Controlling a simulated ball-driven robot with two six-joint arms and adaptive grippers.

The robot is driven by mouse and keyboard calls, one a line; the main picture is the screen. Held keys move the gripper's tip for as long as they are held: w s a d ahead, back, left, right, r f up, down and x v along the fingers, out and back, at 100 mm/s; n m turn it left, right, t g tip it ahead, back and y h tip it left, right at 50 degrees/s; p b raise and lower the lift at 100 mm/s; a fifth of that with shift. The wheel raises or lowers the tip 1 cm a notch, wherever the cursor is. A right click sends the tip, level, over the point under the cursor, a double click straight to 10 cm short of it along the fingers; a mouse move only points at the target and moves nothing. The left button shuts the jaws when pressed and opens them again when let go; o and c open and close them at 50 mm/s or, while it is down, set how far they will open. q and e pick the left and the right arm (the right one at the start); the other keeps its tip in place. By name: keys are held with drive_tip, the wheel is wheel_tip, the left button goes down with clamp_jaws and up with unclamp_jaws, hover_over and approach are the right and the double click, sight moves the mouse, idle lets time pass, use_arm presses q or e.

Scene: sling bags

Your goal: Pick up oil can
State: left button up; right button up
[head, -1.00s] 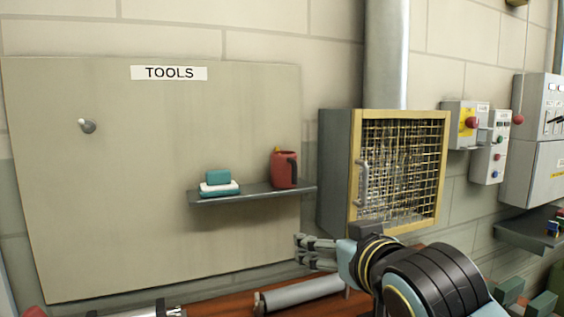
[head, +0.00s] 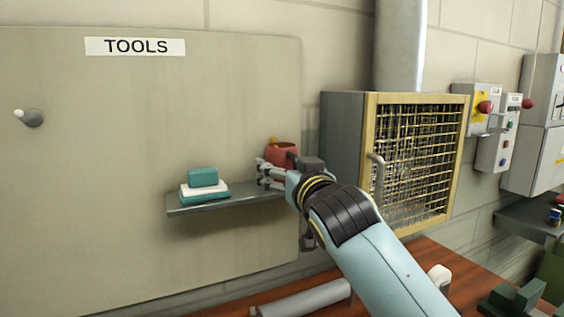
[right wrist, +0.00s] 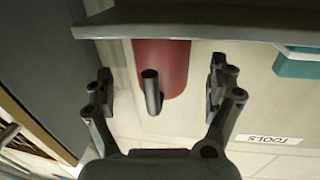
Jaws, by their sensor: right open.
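The red oil can (head: 281,152) stands on the grey wall shelf (head: 215,200), near its right end. My right gripper (head: 262,172) is in front of the can in the head view and hides its lower part. In the right wrist view the picture is upside down, and the can (right wrist: 160,65) with its dark handle (right wrist: 152,92) shows between the two open fingers (right wrist: 158,92). The fingers are apart from each other, one on each side of the can, and hold nothing. I cannot tell whether either finger touches the can. My left gripper is not in view.
A teal and white soap-like block (head: 204,185) sits on the shelf left of the can. A mesh-fronted cabinet (head: 415,150) with a handle stands close on the right. Below is a reddish bench (head: 385,280) with a grey cylinder (head: 305,300). The TOOLS board (head: 90,150) is behind.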

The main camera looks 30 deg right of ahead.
sight(282, 165)
drive_tip(key=p+x, duration=0.1)
drive_tip(key=x, duration=0.3)
drive_tip(key=shift+a+f, duration=0.1)
drive_tip(key=shift+w, duration=0.25)
drive_tip(key=shift+s, duration=0.1)
drive_tip(key=c, duration=1.5)
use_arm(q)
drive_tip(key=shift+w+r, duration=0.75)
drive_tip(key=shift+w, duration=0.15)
